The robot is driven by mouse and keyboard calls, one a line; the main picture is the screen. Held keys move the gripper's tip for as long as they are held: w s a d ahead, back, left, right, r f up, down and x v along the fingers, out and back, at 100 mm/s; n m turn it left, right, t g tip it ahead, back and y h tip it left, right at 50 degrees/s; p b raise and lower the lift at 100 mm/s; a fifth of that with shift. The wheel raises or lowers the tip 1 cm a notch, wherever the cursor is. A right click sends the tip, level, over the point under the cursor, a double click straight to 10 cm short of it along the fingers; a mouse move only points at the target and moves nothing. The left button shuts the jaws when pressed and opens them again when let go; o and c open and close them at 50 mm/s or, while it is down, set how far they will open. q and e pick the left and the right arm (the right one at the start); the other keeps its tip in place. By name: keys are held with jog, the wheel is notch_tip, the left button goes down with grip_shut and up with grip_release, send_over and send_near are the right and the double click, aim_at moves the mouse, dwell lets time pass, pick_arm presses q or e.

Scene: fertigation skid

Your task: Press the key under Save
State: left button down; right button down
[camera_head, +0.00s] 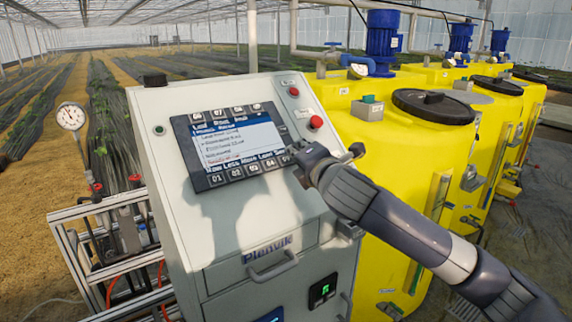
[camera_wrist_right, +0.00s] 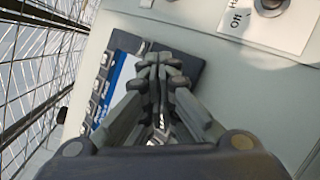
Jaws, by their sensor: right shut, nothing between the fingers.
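The control panel (camera_head: 229,145) is a dark unit with a lit blue-and-white screen (camera_head: 237,147), set in the sloped top of a pale cabinet. A row of small dark numbered keys (camera_head: 235,173) runs along its lower edge, under a line of labels. Save is too small to read surely; the right end of that row is by my gripper. My right gripper (camera_head: 296,152) is shut and empty at the panel's lower right corner. In the right wrist view its closed fingertips (camera_wrist_right: 160,64) overlap the panel (camera_wrist_right: 183,66) and hide part of it. I cannot tell whether they touch. My left gripper is out of view.
Red buttons (camera_head: 315,122) sit right of the panel on the cabinet (camera_head: 180,186). A drawer handle (camera_head: 272,266) is below. Yellow tanks (camera_head: 395,150) with black lids stand close on the right. A pressure gauge (camera_head: 71,116) and pipe frame are at left.

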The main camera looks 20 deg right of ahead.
jog(key=shift+f, duration=0.15)
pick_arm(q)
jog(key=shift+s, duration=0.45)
pick_arm(e)
jog(key=shift+w, duration=0.1)
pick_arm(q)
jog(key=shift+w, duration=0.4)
pick_arm(e)
jog(key=shift+a+f, duration=0.1)
dwell(0.4)
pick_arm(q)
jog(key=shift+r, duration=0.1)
pick_arm(e)
jog(key=shift+w+f, duration=0.2)
jog(key=shift+w, duration=0.05)
